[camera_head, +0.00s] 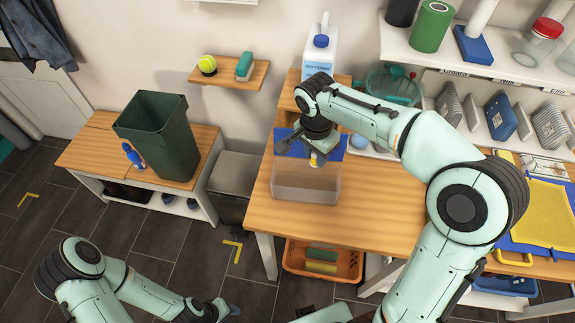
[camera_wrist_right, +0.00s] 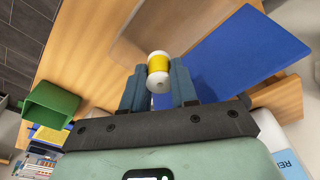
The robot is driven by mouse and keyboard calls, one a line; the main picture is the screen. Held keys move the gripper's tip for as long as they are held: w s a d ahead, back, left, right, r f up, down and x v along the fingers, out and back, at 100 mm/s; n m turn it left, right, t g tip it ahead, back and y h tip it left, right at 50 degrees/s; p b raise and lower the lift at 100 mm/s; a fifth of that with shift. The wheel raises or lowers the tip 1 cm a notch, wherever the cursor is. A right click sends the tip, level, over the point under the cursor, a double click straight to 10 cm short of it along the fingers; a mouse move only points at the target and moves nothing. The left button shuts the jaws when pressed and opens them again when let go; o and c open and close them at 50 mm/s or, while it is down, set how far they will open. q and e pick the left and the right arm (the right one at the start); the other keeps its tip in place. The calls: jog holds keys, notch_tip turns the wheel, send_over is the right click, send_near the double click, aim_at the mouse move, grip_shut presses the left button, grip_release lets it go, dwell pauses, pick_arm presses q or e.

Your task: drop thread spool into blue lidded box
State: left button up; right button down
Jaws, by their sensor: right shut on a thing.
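The thread spool (camera_wrist_right: 158,70) is yellow with white ends. My right gripper (camera_wrist_right: 158,84) is shut on it, one finger on each side; the spool also shows in the head view (camera_head: 318,160). The box on the wooden table has see-through brownish walls (camera_head: 304,188) and a blue lid (camera_head: 334,149) swung open behind it. The spool is over the back part of the box's opening, seen from the head. The lid fills much of the wrist view's right side (camera_wrist_right: 243,52). My left gripper (camera_head: 228,309) is low at the bottom edge, away from the table; its jaws are unclear.
A dark green bin (camera_head: 158,138) stands on the left bench beside a blue spray bottle (camera_head: 132,156). An orange basket (camera_head: 322,262) sits under the table. Bare tabletop (camera_head: 385,200) lies right of the box.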

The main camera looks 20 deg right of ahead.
jog(key=shift+f, duration=0.35)
jog(key=shift+f+b, duration=1.6)
jog(key=shift+f, duration=1.15)
pick_arm(q)
jog(key=s+f, duration=0.1)
jog(key=f, duration=0.1)
jog(key=s+f, duration=0.2)
jog(key=shift+s, duration=0.1)
pick_arm(e)
jog(key=c, duration=0.8)
grip_release()
jog(key=shift+r, duration=0.1)
